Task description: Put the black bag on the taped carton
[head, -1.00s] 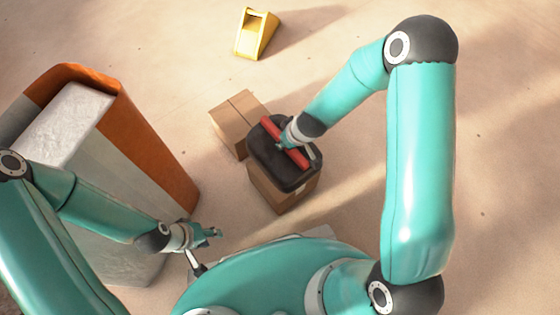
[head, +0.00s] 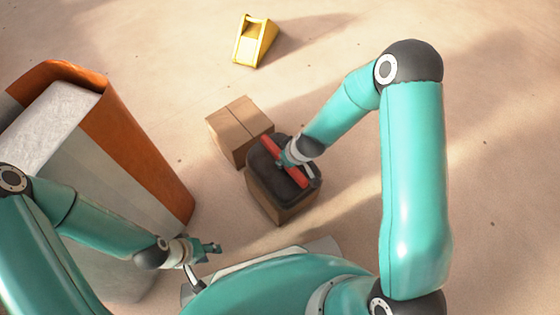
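The black bag (head: 262,160) has a red handle (head: 270,146) across its top. My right gripper (head: 286,163) is at the handle from above and seems shut on it. The bag is over a brown carton (head: 282,204) and covers most of its top. I cannot tell whether it rests on that carton or hangs just above it. A second brown carton (head: 238,125), with a line across its top, stands just behind and left of the bag. My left gripper (head: 206,262) is open and empty, low at the left, away from the bag.
A large orange and grey block-shaped thing (head: 140,140) stands at the left, beside my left arm. The floor (head: 500,140) at the right is clear.

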